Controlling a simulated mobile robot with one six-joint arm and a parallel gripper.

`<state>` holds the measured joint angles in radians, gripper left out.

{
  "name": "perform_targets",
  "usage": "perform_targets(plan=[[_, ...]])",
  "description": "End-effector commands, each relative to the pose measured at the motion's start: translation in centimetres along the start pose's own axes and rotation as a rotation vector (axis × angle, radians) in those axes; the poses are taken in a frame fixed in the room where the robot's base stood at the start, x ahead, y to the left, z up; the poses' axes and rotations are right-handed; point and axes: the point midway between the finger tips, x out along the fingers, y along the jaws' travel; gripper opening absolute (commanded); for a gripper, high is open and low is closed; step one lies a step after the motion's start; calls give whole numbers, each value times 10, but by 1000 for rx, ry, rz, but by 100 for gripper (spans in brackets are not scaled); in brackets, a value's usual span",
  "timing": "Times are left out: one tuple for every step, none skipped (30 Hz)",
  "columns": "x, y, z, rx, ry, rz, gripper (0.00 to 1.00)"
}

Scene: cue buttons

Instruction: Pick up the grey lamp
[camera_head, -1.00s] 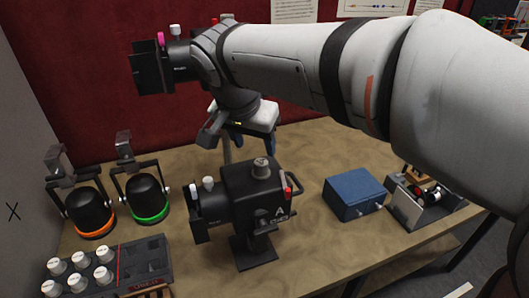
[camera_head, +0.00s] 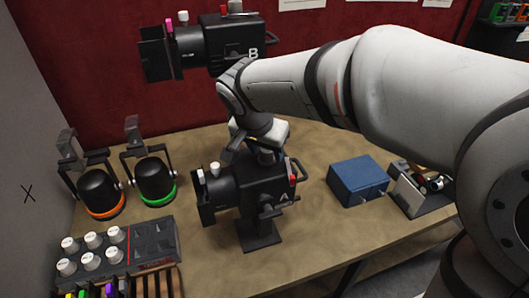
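No plainly grey lamp stands out; the lamps in view look black or dark. A boxy dark spotlight marked A (camera_head: 232,188) stands upright on the table. A similar spotlight marked B (camera_head: 215,47) is high at the back wall. Two black dome lamps stand at the left, one with an orange rim (camera_head: 98,188) and one with a green rim (camera_head: 154,180). My gripper (camera_head: 252,150) is just above and behind the top of spotlight A, close to its top knob. Its fingertips are largely hidden, so contact and opening cannot be told.
A control box with white knobs (camera_head: 165,240) sits at the table's front left, with coloured items below it. A blue box (camera_head: 357,181) and a small metal device (camera_head: 408,195) are on the right.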

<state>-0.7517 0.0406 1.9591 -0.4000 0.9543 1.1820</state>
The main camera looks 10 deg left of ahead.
Motion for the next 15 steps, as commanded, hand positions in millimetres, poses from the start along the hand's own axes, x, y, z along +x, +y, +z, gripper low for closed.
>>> perform_targets(plan=[[0, 0, 0, 0, 0, 0, 42], [0, 0, 0, 0, 0, 0, 39], [0, 0, 0, 0, 0, 0, 36], [0, 0, 0, 1, 0, 0, 34], [0, 0, 0, 1, 0, 0, 31], [0, 0, 0, 1, 0, 0, 28], [0, 0, 0, 1, 0, 0, 25], [0, 0, 0, 1, 0, 0, 23], [0, 0, 0, 1, 0, 0, 20], [0, 0, 0, 1, 0, 0, 17], [0, 0, 0, 1, 0, 0, 15], [0, 0, 0, 1, 0, 0, 12], [0, 0, 0, 1, 0, 0, 9], [0, 0, 0, 1, 0, 0, 7], [0, 0, 0, 1, 0, 0, 5]])
